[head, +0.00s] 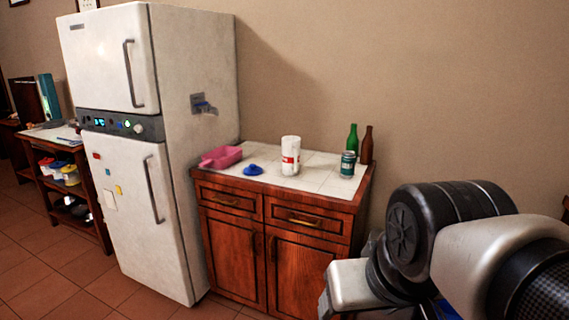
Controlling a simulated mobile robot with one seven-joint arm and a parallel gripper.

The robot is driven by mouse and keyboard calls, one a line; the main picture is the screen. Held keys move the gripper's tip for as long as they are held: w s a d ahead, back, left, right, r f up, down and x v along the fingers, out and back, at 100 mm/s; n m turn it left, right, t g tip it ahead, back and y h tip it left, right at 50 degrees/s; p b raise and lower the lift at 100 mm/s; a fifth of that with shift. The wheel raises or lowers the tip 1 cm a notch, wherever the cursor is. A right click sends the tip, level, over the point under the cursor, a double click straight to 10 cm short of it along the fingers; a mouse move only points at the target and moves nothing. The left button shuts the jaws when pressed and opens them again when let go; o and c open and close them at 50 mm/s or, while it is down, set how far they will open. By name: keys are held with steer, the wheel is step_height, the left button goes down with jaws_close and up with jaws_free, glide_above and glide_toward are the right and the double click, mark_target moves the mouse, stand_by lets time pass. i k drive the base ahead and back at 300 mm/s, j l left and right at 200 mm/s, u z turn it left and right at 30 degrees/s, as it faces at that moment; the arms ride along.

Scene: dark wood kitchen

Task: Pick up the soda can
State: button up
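A small teal soda can (348,164) stands upright on the white tiled top of the wooden cabinet (331,186), near its right front edge. A green bottle and a brown bottle stand close behind it. My arm fills the lower right of the head view, to the right of the cabinet and nearer to me. My gripper's fingers do not show, so whether it is open or shut is hidden.
On the cabinet top also stand a white cylinder with a red label (290,156), a blue lid-like object (253,169), a pink container (221,157), the green bottle (352,138) and brown bottle (367,146). A white fridge (165,150) stands directly left. Tiled floor lies at lower left.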

mark_target(347, 166)
steer(key=i+j+z, duration=0.25)
steer(key=i, duration=0.25)
steer(key=i+j+z, duration=0.3)
steer(key=i, duration=0.2)
steer(key=l, duration=0.1)
